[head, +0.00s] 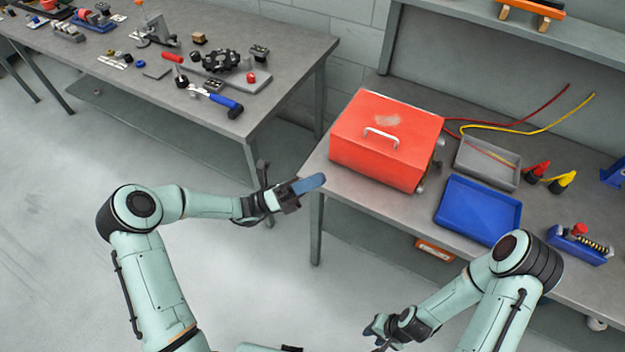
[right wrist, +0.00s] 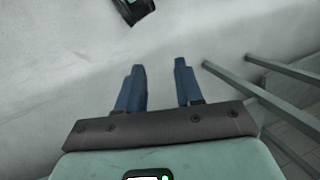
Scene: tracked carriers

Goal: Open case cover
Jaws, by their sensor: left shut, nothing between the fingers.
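The red case (head: 385,150) stands on the right-hand workbench with its cover (head: 410,118) down. A pale handle (head: 381,136) sits on the cover. My left gripper (head: 318,182) is shut and empty, in the air beside the bench's left edge, to the left of the case and apart from it. My right gripper (head: 372,335) is low in front of the bench, away from the case. In the right wrist view its two blue fingers (right wrist: 159,72) stand apart with nothing between them, above the floor.
The workbench (head: 330,178) also bears a blue tray (head: 478,210), a grey tray (head: 488,162), red and yellow leads (head: 548,174) and a blue device with a red button (head: 580,243). A second bench (head: 290,60) with tools stands at the back left. Open floor lies between.

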